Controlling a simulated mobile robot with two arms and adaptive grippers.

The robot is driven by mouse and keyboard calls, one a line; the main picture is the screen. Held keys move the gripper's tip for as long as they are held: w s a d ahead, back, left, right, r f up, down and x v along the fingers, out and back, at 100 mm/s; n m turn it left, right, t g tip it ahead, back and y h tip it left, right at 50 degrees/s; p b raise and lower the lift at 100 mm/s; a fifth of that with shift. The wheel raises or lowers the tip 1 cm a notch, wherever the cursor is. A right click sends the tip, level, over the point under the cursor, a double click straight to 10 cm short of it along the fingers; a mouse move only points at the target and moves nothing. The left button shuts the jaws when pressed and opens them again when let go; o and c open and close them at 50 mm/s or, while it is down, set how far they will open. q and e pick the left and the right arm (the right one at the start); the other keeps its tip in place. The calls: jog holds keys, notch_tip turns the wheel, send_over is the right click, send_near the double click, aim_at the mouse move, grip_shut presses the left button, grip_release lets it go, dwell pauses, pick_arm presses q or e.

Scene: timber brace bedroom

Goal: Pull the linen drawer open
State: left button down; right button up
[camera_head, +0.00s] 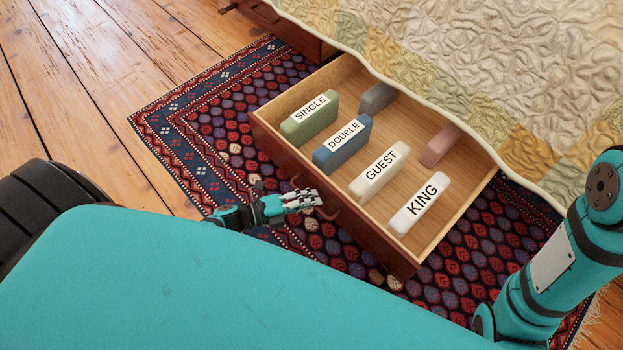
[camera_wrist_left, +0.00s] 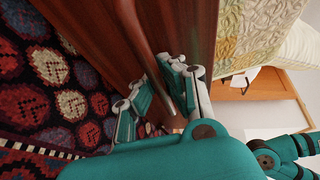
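The linen drawer (camera_head: 391,257) stands pulled well out from under the bed, showing its pale wooden inside. Inside are labelled blocks: green SINGLE (camera_head: 309,118), blue DOUBLE (camera_head: 342,145), cream GUEST (camera_head: 379,172) and white KING (camera_head: 420,203). My left gripper (camera_head: 311,200) is at the drawer's front. In the left wrist view its fingers (camera_wrist_left: 158,80) lie close on either side of the bar handle (camera_wrist_left: 155,58) and appear shut on it. The handle's end (camera_head: 328,214) shows beside the fingers in the head view. My right gripper is out of view.
A quilt (camera_head: 470,60) hangs over the drawer's back edge. Grey (camera_head: 376,98) and pink (camera_head: 440,146) blocks lie farther back in the drawer. A patterned rug (camera_head: 215,125) covers the wooden floor (camera_head: 110,80); the floor at left is clear.

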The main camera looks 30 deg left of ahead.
pick_arm(q)
jog(key=c, duration=2)
grip_release()
jog(key=shift+s+a+f, duration=0.15)
jog(key=shift+a+f, duration=0.05)
jog(key=o, duration=0.5)
jog(key=shift+o, duration=0.6)
jog(key=shift+d+r, duration=0.1)
jog(key=shift+r, duration=0.05)
jog(key=v, duration=1.2)
jog(key=shift+r, duration=0.15)
